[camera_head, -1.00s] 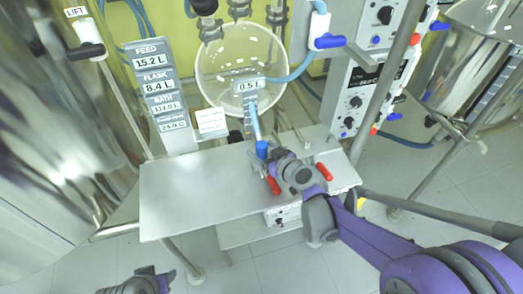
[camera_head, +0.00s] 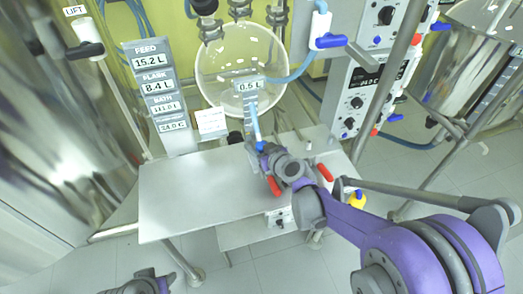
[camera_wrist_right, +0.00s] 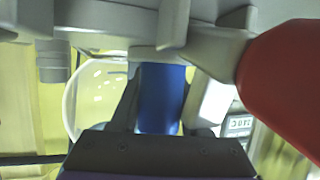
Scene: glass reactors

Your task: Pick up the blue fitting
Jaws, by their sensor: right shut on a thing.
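The blue fitting (camera_head: 261,145) is at the lower end of the clear graduated tube, above the back of the grey bench, mostly covered by my right gripper in the head view. In the right wrist view the blue fitting (camera_wrist_right: 161,98) stands upright between the two dark fingers of my right gripper (camera_wrist_right: 161,112). My right gripper (camera_head: 266,152) is shut on it. Part of my left gripper (camera_head: 148,283) shows at the bottom edge of the head view, away from the bench; its fingers are not clear.
The grey bench (camera_head: 190,200) has bare room on its left. Red-handled parts (camera_head: 324,172) are close to my right gripper; a large red shape (camera_wrist_right: 290,85) fills the wrist view's right side. A round glass vessel (camera_head: 225,65) hangs behind. A steel post (camera_head: 390,75) stands at right.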

